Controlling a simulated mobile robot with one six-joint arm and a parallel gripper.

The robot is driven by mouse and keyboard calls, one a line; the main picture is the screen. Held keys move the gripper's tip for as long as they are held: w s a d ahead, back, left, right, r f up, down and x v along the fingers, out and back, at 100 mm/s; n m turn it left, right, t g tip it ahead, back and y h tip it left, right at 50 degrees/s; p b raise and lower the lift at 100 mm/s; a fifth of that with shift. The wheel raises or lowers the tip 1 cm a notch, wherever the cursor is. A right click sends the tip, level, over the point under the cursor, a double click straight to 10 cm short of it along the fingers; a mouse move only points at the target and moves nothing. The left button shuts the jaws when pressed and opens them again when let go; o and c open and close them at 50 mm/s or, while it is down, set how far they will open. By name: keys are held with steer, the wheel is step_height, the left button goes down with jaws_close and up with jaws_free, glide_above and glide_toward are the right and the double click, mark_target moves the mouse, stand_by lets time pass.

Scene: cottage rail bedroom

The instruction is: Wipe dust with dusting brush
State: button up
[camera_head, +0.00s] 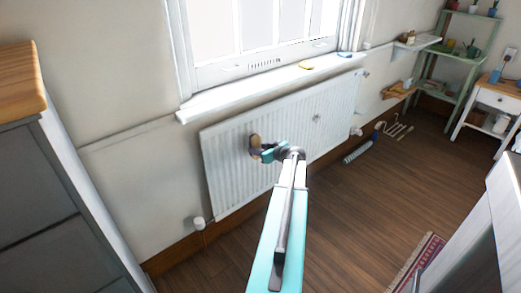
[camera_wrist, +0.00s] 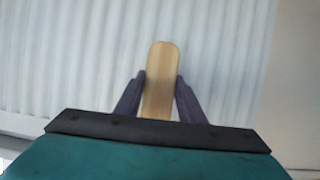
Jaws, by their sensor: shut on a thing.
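My gripper (camera_head: 262,151) is in front of the white radiator (camera_head: 225,165), toward its left part. It is shut on the dusting brush (camera_head: 255,142), of which a tan wooden part shows. In the wrist view the brush (camera_wrist: 160,60) stands upright between the two dark fingers of my gripper (camera_wrist: 160,80), with its rounded end pointing up. Its bristles are not visible. I cannot tell whether the brush touches the radiator. A small dark grey patch (camera_head: 317,117), possibly dust, shows on the radiator to the right of my gripper.
A white window sill (camera_head: 250,90) above the radiator holds a yellow item (camera_head: 306,65) and a blue item (camera_head: 344,54). A grey cabinet (camera_head: 40,190) stands at left. Several items, including a striped roll (camera_head: 358,152), lie on the floor at right. A green shelf (camera_head: 430,75) is beyond.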

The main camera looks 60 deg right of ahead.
steer(key=shift+w+d, duration=0.1)
steer(key=shift+w, duration=0.4)
steer(key=shift+w+d+b, duration=0.3)
steer(key=shift+w+b, duration=0.05)
steer(key=shift+w, duration=0.5)
stand_by(1.0)
steer(key=shift+s+d+f+b, duration=0.1)
steer(key=shift+s+d+b, duration=0.1)
steer(key=shift+d+b, duration=0.35)
steer(key=shift+s+d+b, duration=0.25)
steer(key=shift+d+b, duration=0.15)
steer(key=shift+d, duration=0.2)
steer(key=shift+s+d+b, duration=0.2)
steer(key=shift+d+b, duration=0.2)
steer(key=shift+d, duration=0.2)
steer(key=shift+s+d, duration=0.1)
steer(key=shift+b, duration=0.7)
